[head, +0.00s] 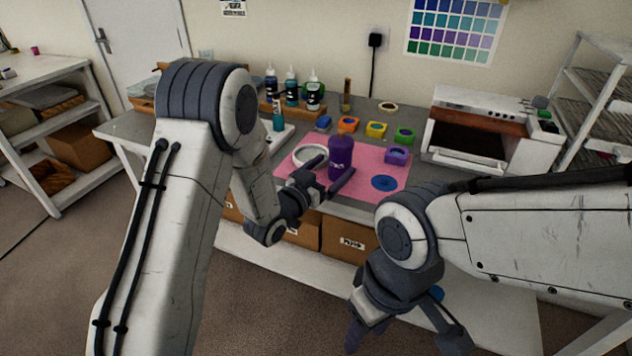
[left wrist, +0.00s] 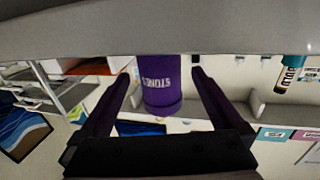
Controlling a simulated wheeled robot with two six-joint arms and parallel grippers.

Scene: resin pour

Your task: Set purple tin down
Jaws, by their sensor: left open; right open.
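The purple tin (head: 341,150) stands upright on the pink mat (head: 366,158) on the bench. My left gripper (head: 334,173) is open at the near side of the tin, low down by the mat. In the left wrist view the tin (left wrist: 162,88) appears between the two spread fingers, with a gap on each side, and its lettering shows upside down. The near lower part of the tin is partly hidden by the fingers in the head view. My right gripper (head: 405,338) is open and empty, low in front of the bench.
A blue disc (head: 384,183) and a white ring (head: 309,155) lie on the mat. Orange (head: 348,124), yellow (head: 376,129), green (head: 405,135) and purple (head: 397,155) moulds sit behind and right of the tin. Bottles (head: 291,88) stand at the back; an oven (head: 474,130) stands right.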

